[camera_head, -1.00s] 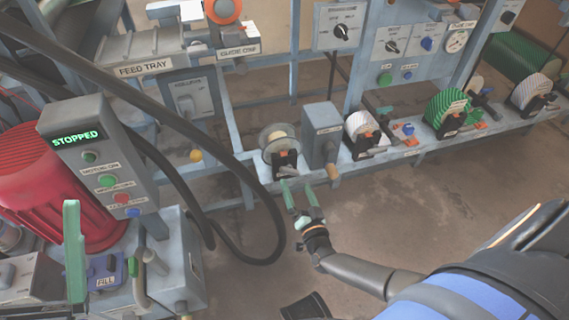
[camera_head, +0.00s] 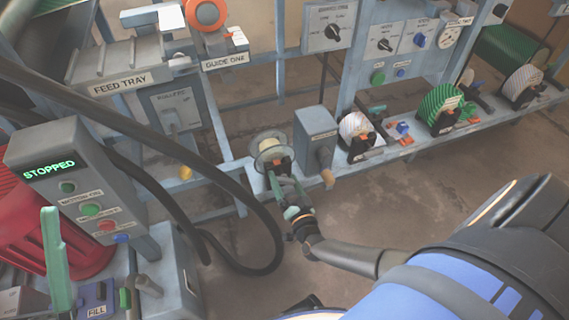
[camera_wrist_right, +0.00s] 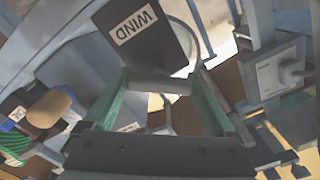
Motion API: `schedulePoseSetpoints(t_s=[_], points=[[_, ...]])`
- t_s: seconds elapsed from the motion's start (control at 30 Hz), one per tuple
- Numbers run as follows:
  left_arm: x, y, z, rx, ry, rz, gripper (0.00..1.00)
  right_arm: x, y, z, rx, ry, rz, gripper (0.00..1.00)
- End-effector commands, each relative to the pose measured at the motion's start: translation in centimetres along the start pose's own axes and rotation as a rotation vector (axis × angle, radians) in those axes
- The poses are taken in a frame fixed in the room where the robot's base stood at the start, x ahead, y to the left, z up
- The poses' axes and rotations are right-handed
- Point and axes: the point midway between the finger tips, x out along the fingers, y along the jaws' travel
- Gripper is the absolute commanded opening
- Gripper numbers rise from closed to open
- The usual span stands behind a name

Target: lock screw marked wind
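The dark block labelled WIND (camera_wrist_right: 140,28) is at the top of the right wrist view. Below its label, a grey bar-shaped screw handle (camera_wrist_right: 160,84) lies across the gap between my right gripper's green fingertips. In the head view, my right gripper (camera_head: 286,182) is at the dark block under the clear-flanged spool (camera_head: 266,142) on the rail. Its fingers stand apart, one on each side of the handle; whether they touch it is unclear. One green finger of my left gripper (camera_head: 55,262) shows at lower left; its opening is not visible.
A grey box with a tan knob (camera_head: 316,142) stands right of the spool. White (camera_head: 356,126) and green (camera_head: 436,104) striped rolls sit farther along the rail. A black hose (camera_head: 262,225) loops left of my right gripper. The control box reads STOPPED (camera_head: 50,170).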

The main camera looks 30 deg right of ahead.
Motion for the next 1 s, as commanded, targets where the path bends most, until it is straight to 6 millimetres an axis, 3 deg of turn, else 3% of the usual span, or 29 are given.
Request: schedulePoseSetpoints(t_s=[0.07,0.47,0.77,1.0], points=[[0.0,0.01,-0.01,0.0,0.0,0.001,1.0,0.0,0.01,-0.01,0.0,0.0,0.0,0.79],[0.0,0.03,-0.01,0.0,0.0,0.001,1.0,0.0,0.01,0.0,0.0,0.0,0.0,0.34],[-0.16,0.1,0.14,-0.002,0.0,0.001,1.0,-0.02,0.08,0.08,0.039,-0.001,0.001,0.34],[-0.61,0.31,0.58,-0.009,-0.002,0.0,1.0,-0.02,0.17,0.14,0.178,-0.001,0.002,0.34]])
